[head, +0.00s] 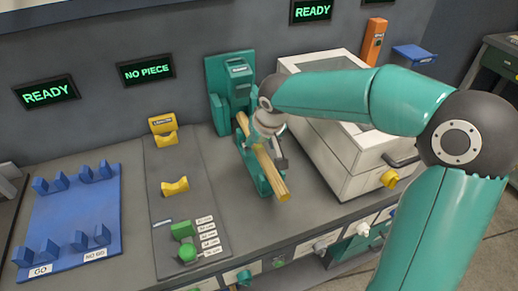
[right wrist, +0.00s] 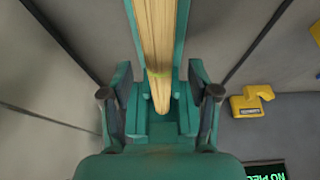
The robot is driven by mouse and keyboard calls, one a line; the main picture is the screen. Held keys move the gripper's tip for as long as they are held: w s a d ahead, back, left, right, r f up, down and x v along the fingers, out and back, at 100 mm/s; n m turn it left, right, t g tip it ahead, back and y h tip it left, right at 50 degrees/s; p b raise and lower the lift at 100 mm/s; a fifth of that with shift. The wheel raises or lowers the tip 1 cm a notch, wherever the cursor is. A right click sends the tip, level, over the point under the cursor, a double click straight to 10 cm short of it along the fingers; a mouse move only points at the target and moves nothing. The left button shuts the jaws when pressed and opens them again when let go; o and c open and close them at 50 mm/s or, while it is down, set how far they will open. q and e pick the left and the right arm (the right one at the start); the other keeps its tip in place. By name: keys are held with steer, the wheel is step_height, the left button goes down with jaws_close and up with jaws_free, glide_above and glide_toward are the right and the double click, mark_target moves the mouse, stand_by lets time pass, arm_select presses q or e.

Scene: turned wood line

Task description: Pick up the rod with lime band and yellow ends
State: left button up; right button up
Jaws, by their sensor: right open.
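The rod (head: 275,177) is pale wood and lies in a green cradle (head: 247,165) in front of the green machine, slanting toward the bench front. In the right wrist view the rod (right wrist: 155,35) shows a thin lime band (right wrist: 160,73) near its end; its far end is out of frame. My right gripper (head: 262,150) is above the rod's middle in the head view and partly hides it. In the right wrist view its fingers (right wrist: 159,97) stand open on either side of the rod, apart from it. My left gripper is not in view.
A white box machine (head: 330,150) stands close on the right. On the left are a grey plate with yellow V-blocks (head: 175,187) and a blue rack (head: 70,220) marked GO and NO GO. The green machine (head: 232,80) rises behind the rod.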

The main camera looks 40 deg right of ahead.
steer(key=shift+x, duration=0.8)
jaws_close()
steer(key=shift+r, duration=0.1)
